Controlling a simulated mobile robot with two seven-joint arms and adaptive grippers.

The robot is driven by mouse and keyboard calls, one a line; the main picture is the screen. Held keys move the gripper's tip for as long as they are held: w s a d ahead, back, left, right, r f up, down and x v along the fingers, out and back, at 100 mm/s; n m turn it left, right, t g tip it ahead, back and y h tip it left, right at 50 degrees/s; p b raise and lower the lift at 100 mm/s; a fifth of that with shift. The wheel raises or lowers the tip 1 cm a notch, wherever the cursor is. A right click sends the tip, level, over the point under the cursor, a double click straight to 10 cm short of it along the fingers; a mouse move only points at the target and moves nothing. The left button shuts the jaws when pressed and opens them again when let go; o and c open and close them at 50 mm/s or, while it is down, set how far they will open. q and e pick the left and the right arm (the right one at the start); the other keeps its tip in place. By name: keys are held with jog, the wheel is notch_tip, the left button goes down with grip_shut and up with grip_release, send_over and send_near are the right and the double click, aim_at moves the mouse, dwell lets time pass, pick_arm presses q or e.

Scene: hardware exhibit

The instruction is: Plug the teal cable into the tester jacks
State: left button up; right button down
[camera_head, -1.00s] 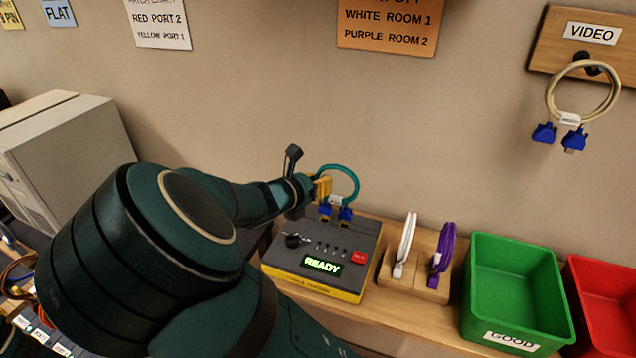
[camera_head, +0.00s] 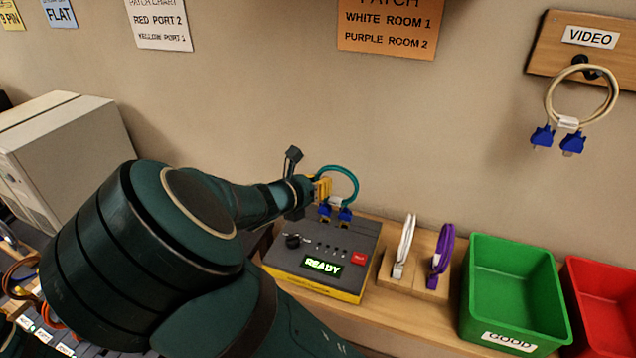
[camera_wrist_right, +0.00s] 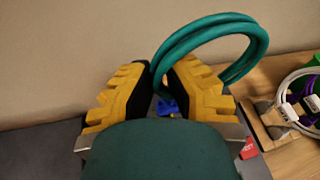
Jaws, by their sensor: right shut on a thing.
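The teal cable (camera_head: 345,171) is a loop with two blue plugs (camera_head: 344,214) hanging down at the back edge of the tester (camera_head: 318,282). The tester is a dark box with a yellow base, a knob, a red button and a lit READY display. My right gripper (camera_head: 322,188) is shut on the teal cable above the tester's back. In the right wrist view, the yellow fingers (camera_wrist_right: 158,92) pinch the teal loop (camera_wrist_right: 215,28); one blue plug shows below, partly hidden. I cannot tell whether the plugs touch or enter the jacks. My left gripper is not in view.
A wooden holder with a white cable (camera_head: 404,245) and a purple cable (camera_head: 442,250) stands right of the tester. Green (camera_head: 515,255) and red (camera_head: 600,300) bins stand farther right. A video cable (camera_head: 582,95) hangs on the wall. A beige computer case (camera_head: 65,160) is at left.

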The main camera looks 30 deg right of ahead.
jog(key=shift+f, duration=1)
dwell(2.4)
jog(key=shift+c, duration=1.3)
grip_release()
jog(key=shift+a, duration=0.1)
jog(key=shift+s+a+r+p, duration=0.2)
jog(key=shift+a+r+p, duration=0.05)
jog(key=shift+a+p, duration=0.1)
jog(key=p+v, duration=0.4)
jog(key=v, duration=0.2)
jog(key=shift+a+p, duration=0.25)
jog(key=shift+p, duration=0.1)
